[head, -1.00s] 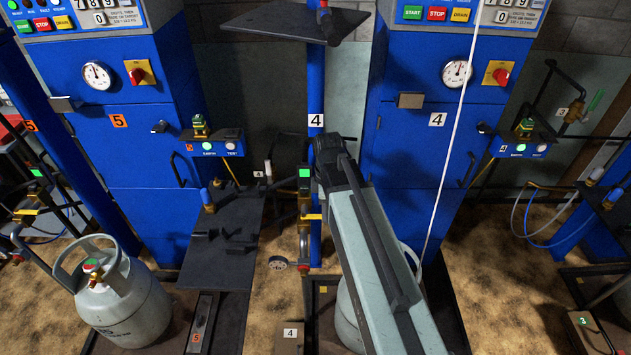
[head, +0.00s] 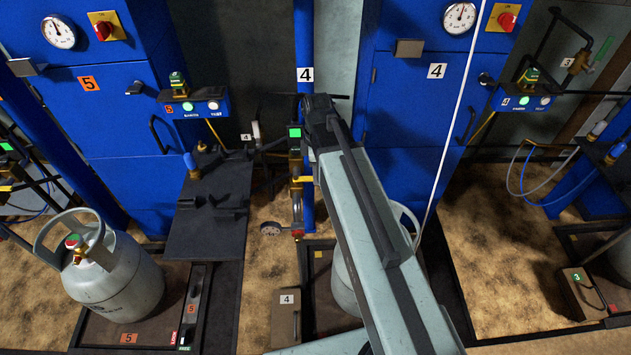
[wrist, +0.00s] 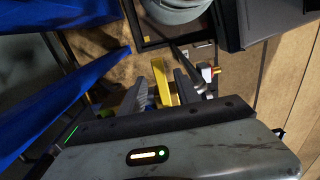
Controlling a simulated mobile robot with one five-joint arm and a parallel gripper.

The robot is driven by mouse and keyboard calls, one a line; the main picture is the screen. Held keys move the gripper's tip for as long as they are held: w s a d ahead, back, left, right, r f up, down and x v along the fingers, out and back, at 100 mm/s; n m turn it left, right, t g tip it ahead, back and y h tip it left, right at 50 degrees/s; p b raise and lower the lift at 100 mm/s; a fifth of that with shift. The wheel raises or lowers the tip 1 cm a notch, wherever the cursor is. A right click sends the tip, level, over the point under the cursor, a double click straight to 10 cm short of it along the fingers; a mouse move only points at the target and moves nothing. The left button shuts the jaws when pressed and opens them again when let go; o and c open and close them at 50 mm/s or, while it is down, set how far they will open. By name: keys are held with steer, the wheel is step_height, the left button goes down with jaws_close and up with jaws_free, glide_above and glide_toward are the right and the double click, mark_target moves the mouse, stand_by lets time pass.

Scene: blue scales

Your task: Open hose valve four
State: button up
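A blue post marked with a 4 plate (head: 305,74) stands in the middle of the head view. Brass and dark fittings with a yellow lever (head: 302,180) are on it, below a green-lit box (head: 295,132). I cannot tell for sure which fitting is hose valve four. In the wrist view a yellow bar (wrist: 161,82) shows between the fingers of my gripper (wrist: 156,92). The fingers stand apart, so my gripper is open; contact with the bar is unclear. In the head view my arm hides most of my gripper, close to the post.
A dark shelf (head: 207,222) is at left. A grey cylinder (head: 347,283) stands partly behind my arm. A blue cabinet marked 4 (head: 412,118) is at right, with a white hose (head: 456,140) hanging before it.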

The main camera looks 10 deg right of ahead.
steer(key=shift+f, duration=0.35)
jaws_close()
stand_by(1.2)
